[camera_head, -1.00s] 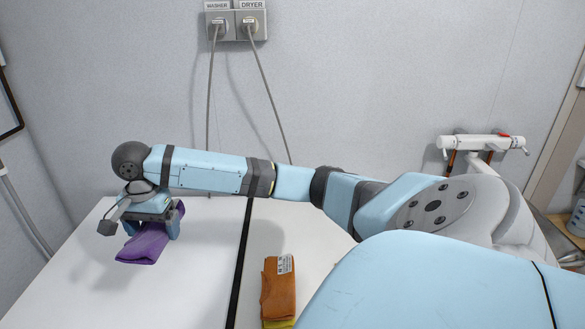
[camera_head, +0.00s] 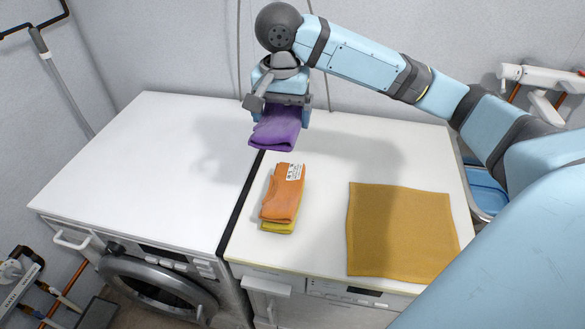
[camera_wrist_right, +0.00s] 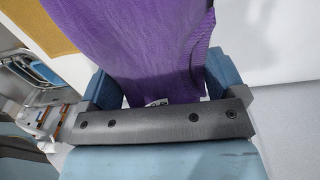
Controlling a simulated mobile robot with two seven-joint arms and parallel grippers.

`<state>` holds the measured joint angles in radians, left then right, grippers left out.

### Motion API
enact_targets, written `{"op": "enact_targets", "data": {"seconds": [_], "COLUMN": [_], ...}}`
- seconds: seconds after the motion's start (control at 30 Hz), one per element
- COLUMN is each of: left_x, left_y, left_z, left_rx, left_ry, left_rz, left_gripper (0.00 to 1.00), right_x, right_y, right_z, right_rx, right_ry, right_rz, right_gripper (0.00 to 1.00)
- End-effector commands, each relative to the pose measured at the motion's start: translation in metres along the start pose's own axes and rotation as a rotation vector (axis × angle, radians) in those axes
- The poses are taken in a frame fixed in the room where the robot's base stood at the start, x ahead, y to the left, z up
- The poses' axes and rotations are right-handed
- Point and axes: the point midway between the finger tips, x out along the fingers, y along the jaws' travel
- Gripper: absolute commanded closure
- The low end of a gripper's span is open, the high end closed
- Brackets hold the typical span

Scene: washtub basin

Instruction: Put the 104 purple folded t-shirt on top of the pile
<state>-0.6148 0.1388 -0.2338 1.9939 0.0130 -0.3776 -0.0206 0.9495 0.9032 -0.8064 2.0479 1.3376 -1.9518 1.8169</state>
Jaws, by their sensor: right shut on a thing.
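The purple folded t-shirt (camera_head: 275,130) hangs from my right gripper (camera_head: 280,108), which is shut on it, above the machine tops near the gap between them. In the right wrist view the purple t-shirt (camera_wrist_right: 135,45) fills the space between the fingers of the right gripper (camera_wrist_right: 160,95), with a small white label near the palm. The pile (camera_head: 282,195) lies on the right machine, in front of the held shirt. An orange folded shirt with a white label is on top, and a yellow one shows beneath. My left gripper is not in view.
A flat mustard cloth (camera_head: 400,230) lies on the right machine (camera_head: 325,250), to the right of the pile. The left machine's top (camera_head: 150,150) is bare. A dark gap runs between the machines. A blue basin (camera_head: 485,190) stands at the right, partly behind my arm.

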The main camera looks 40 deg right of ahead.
Motion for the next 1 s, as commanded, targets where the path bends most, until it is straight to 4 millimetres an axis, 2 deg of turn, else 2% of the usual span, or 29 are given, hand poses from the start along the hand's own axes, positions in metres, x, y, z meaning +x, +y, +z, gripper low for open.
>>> {"op": "enact_targets", "data": {"seconds": [0.03,0.1,0.4,0.5,0.73,0.9,1.0], "left_x": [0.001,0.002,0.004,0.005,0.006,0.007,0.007], "left_y": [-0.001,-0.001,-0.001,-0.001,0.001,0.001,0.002], "left_z": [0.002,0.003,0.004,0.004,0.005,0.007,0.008], "left_rx": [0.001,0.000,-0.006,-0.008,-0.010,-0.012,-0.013], "left_ry": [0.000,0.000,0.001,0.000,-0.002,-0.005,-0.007], "left_rz": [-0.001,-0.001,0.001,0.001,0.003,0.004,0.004], "left_gripper": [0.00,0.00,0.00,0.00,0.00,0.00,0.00], "right_x": [0.016,0.035,0.110,0.124,0.141,0.167,0.175], "right_y": [0.001,0.001,0.001,0.001,0.001,0.001,0.001], "right_z": [0.000,0.000,0.000,0.000,0.000,0.000,0.000], "right_rx": [0.001,0.001,0.002,0.002,0.001,0.001,0.000], "right_ry": [-0.002,-0.002,-0.001,0.000,0.000,0.000,0.001], "right_rz": [0.004,0.005,0.003,0.001,0.002,0.002,0.000], "right_gripper": [0.38,0.38,0.38,0.38,0.38,0.38,0.38]}}
